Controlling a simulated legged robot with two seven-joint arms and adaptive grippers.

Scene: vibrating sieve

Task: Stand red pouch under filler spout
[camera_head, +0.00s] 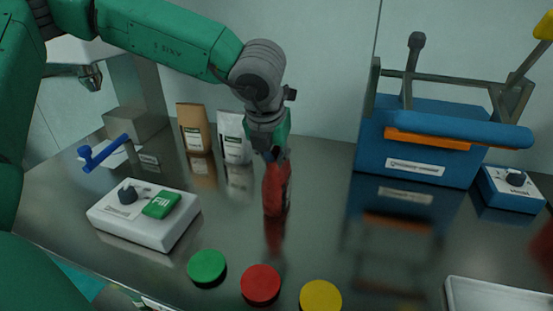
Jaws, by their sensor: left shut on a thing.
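The red pouch (276,190) is in the middle of the head view, upright and close to the steel table top. I cannot tell whether its bottom touches the table. My left gripper (274,156) points down from above and is shut on the top of the red pouch. The filler spout (91,77) is the metal nozzle at the upper left, left of the pouch and partly cut off by my arm. My right gripper is not in view.
A brown pouch (194,128) and a white pouch (233,137) stand behind. A white box with a green Fill button (161,204) is at left. Green (207,267), red (260,284) and yellow (320,297) discs lie in front. A blue sieve machine (416,135) stands right.

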